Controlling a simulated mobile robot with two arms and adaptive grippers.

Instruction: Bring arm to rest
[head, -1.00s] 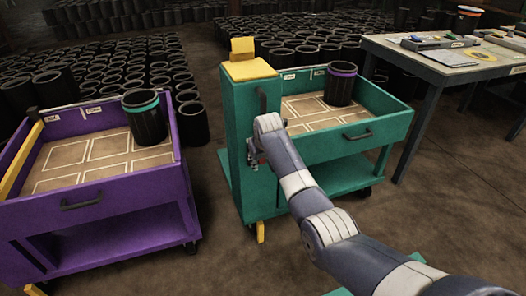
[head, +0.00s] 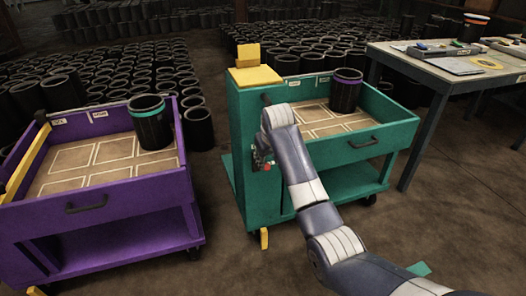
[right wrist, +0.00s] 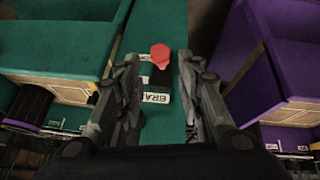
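My right arm (head: 305,185) reaches from the lower right to the teal cart's (head: 352,153) front post. My right gripper (head: 260,155) is at that post, partly hidden by the wrist. In the right wrist view its two fingers (right wrist: 158,62) are spread, with a red knob (right wrist: 160,54) between and beyond them, and neither finger visibly touches it. The knob sits on a black part beside a white label (right wrist: 156,97) reading "BRA", partly hidden. The red knob also shows in the head view (head: 267,167), just below the gripper. My left gripper is out of view.
A purple-banded black sleeve (head: 345,95) stands in the teal cart. A teal-banded sleeve (head: 151,127) stands in the purple cart (head: 120,211) at left. A table (head: 420,72) stands at right. Many black sleeves fill the back. Floor between the carts is open.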

